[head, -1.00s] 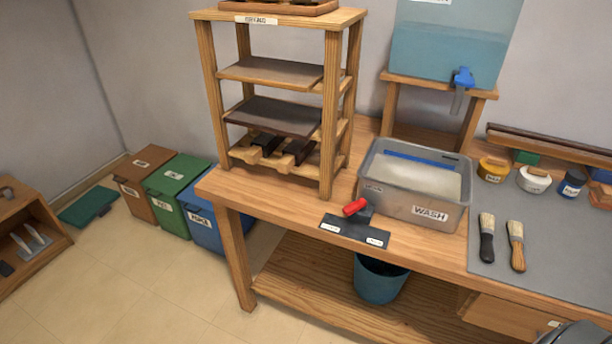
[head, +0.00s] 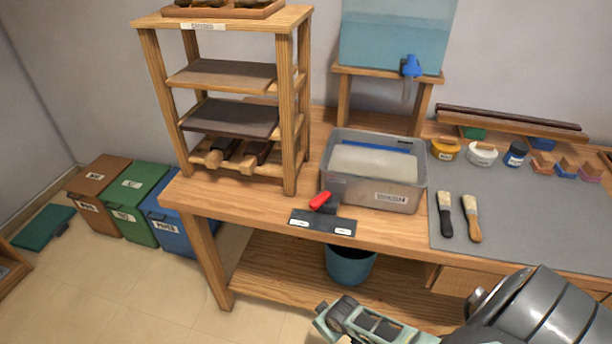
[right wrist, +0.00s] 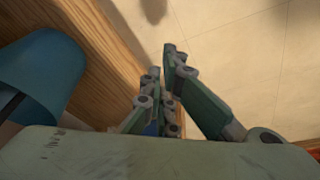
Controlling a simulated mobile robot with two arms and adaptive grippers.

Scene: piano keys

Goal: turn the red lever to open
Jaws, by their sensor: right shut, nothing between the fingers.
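The red lever (head: 319,201) sits on a dark plate (head: 322,223) at the front edge of the wooden workbench, just in front of the wash basin. The plate has a white label at each end, too small to read. My right gripper (head: 328,317) is in the lower middle of the head view, in front of the bench and well apart from the lever. The right wrist view shows its green-grey fingers (right wrist: 163,78) shut and empty. The lever does not show in the right wrist view. My left gripper is not in view.
A grey basin (head: 408,196) stands behind the lever, and a wooden shelf rack (head: 290,165) to its left. A blue bucket (head: 350,264) is under the bench; it also shows in the right wrist view (right wrist: 45,70). Two brushes (head: 472,217) lie on a grey mat to the right.

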